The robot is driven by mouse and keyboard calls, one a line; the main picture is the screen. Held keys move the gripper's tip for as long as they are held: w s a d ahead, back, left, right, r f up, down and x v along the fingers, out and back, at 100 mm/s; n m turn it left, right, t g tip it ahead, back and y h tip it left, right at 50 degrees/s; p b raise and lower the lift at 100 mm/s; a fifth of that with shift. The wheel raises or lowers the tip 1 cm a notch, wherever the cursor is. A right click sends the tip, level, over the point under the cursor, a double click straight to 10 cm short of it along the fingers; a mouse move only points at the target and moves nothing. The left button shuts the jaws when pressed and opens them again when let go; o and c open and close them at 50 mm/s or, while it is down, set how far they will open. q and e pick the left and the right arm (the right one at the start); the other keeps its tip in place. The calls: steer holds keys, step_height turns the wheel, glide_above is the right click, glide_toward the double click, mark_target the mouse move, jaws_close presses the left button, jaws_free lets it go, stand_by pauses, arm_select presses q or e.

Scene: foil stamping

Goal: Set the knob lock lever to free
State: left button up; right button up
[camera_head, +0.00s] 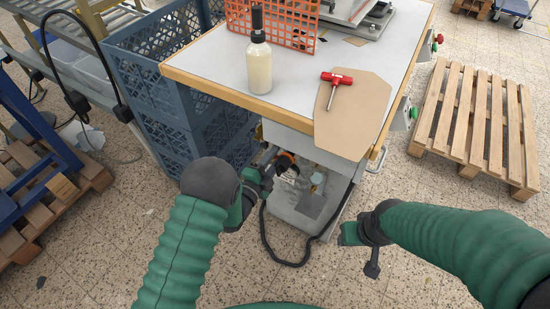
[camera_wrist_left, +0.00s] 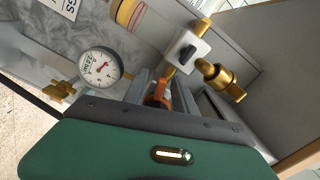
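My left gripper (camera_head: 272,165) reaches under the front edge of the table to fittings below it. In the left wrist view, its two grey fingers (camera_wrist_left: 167,92) stand apart, with an orange part (camera_wrist_left: 157,95) showing between them. A white block with a black knob (camera_wrist_left: 186,53) and a brass fitting (camera_wrist_left: 222,82) lie just beyond the fingers. My right gripper (camera_head: 372,262) hangs over the floor, away from the table; its fingers are unclear.
A round pressure gauge (camera_wrist_left: 98,67) and a yellow cylinder (camera_wrist_left: 130,13) sit beside the fittings. On the table (camera_head: 215,65) are a bottle (camera_head: 258,68), a red-handled tool (camera_head: 337,80) and an orange basket (camera_head: 275,20). Blue crates (camera_head: 165,85) stand left, a pallet (camera_head: 475,120) right.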

arm_select(q)
jaws_close()
steer(key=shift+s+f+n, duration=0.1)
steer(key=shift+f+n, duration=0.1)
steer(key=shift+n, duration=0.1)
steer(key=shift+s+d+f+n+b, duration=0.2)
steer(key=shift+s+d+f+n, duration=0.25)
steer(key=shift+n, duration=1.8)
steer(key=shift+s+d+f+n+b, duration=0.2)
steer(key=shift+d+f+n, duration=0.4)
steer(key=shift+n, duration=1.6)
steer(key=shift+s+d+f+n+b, duration=0.2)
steer(key=shift+s+d+f+n, duration=0.3)
steer(key=shift+n, duration=1.75)
steer(key=shift+w+d+r, duration=0.1)
steer(key=shift+d+r, duration=0.05)
